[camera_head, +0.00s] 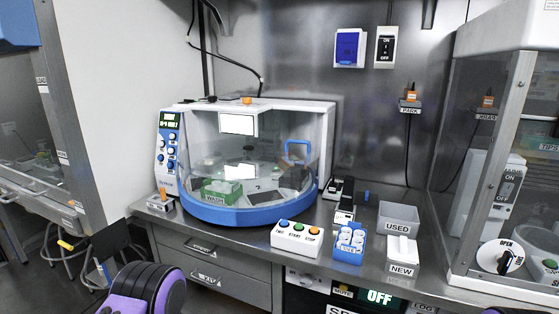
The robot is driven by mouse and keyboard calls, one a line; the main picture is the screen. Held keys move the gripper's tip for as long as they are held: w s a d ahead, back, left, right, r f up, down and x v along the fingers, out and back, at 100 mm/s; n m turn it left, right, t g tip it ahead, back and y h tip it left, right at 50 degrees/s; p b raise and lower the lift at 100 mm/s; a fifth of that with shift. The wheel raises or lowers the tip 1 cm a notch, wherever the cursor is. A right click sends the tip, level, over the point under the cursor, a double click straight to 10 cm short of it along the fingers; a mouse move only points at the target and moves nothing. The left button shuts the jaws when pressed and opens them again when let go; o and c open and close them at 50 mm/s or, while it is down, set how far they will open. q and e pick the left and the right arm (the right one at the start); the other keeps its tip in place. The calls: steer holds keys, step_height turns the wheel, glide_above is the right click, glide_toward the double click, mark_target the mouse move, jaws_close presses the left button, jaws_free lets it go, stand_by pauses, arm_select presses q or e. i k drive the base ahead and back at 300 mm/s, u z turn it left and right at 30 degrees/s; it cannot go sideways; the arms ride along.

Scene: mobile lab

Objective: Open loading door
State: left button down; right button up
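A bench machine with a white housing (285,106), a blue curved base (232,216) and a clear curved front stands on the steel bench. A blue square handle (297,152) shows on the right part of the clear front. The front looks closed, though the clear panel's edges are hard to make out. Inside is a green tray marked WASH (220,188). A black and purple part of my arm shows at the bottom left. Neither gripper can be made out in the picture.
On the bench (374,270) stand a three-button box (297,240), a blue rack with white-topped items (349,244), and bins marked USED (398,217) and NEW (401,254). A clear-sided enclosure (487,150) with an OPEN knob (497,257) stands at the right. Drawers (207,262) lie below.

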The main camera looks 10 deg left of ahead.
mark_target(309, 152)
steer(key=u, duration=2)
steer(key=i, duration=1.15)
steer(key=z, duration=2.35)
